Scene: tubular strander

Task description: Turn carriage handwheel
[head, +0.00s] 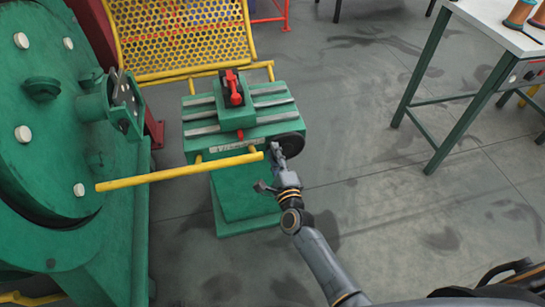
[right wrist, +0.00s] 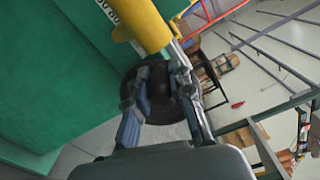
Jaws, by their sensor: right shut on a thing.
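The carriage handwheel (head: 289,143) is a dark round wheel on the right side of the green carriage (head: 231,204). My right gripper (head: 275,153) is at the wheel's near left edge, reaching up from below. In the right wrist view, the handwheel (right wrist: 130,88) lies behind and between the two fingers of my right gripper (right wrist: 164,78). The fingers are shut on a dark part of the wheel; whether this is its rim or a handle I cannot tell. My left gripper is not in view.
A yellow bar (head: 180,172) runs left from the carriage front, close to my right gripper. A red-handled part (head: 233,90) tops the carriage. The large green machine (head: 60,140) stands left. A table (head: 500,25) with spools is upper right; floor between is clear.

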